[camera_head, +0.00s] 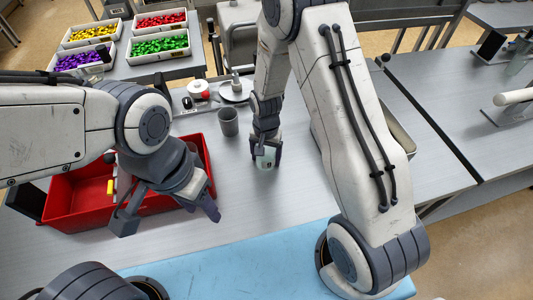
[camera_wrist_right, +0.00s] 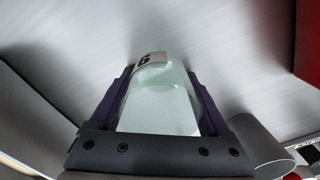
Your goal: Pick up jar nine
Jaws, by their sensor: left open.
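A clear, pale green glass jar (camera_head: 266,158) stands on the grey table, right of the grey cup. My right gripper (camera_head: 266,152) points down at it, with one finger on each side. In the right wrist view the jar (camera_wrist_right: 160,100) fills the space between the dark purple fingers, which lie against its sides. Its pale label bears one dark digit that looks like a 9 or a 6.
A grey cup (camera_head: 228,122) stands close left of the jar. A scale-like device with a round plate (camera_head: 236,92) and a white roll (camera_head: 199,89) are behind. White trays of coloured pieces (camera_head: 160,46) are at the back left. A blue mat (camera_head: 240,268) lies along the front.

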